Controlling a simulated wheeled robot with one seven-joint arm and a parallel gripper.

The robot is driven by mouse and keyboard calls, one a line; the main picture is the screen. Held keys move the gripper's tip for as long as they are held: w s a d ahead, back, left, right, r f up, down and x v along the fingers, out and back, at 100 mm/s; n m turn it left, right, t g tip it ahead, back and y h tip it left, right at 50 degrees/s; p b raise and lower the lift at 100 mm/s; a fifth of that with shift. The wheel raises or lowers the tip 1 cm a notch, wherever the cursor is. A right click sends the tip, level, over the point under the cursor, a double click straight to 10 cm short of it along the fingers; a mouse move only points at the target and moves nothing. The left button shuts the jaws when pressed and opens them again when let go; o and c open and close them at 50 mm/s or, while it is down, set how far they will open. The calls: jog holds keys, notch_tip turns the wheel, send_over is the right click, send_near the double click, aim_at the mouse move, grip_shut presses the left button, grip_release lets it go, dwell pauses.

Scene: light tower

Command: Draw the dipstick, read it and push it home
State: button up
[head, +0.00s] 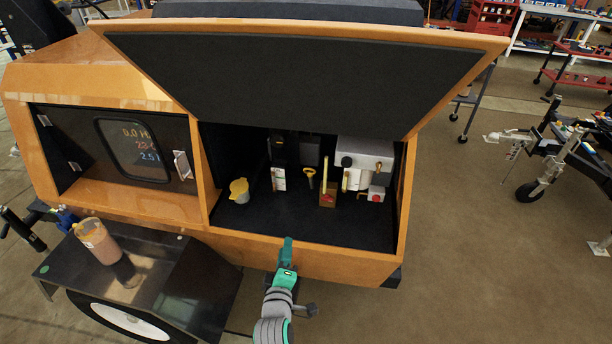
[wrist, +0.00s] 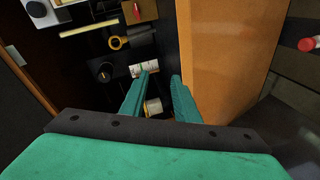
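The dipstick shows as a yellow ring handle (head: 310,172) standing inside the open engine bay, near the middle. In the wrist view the ring (wrist: 117,42) lies up and left of my fingertips, with a dark round hole in it. Its lower part is hidden or too small to make out. My gripper (head: 288,240) is at the front sill of the bay, short of the dipstick. In the wrist view my gripper's two green fingers (wrist: 160,76) stand apart with nothing held between them.
A yellow-topped cup (head: 239,188) stands left in the bay. A red block with a yellow post (head: 327,198) and a white box (head: 364,155) stand right of the ring. The raised lid (head: 300,80) overhangs the bay. A jar (head: 97,242) stands on the fender.

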jog(key=w+d+r+n+h, duration=0.2)
jog(key=w+d+r+n, duration=0.25)
jog(key=w+r, duration=0.75)
jog(key=x, duration=1.1)
jog(key=shift+w+f, duration=0.3)
jog(key=shift+f, duration=0.05)
jog(key=shift+r, duration=0.1)
grip_shut()
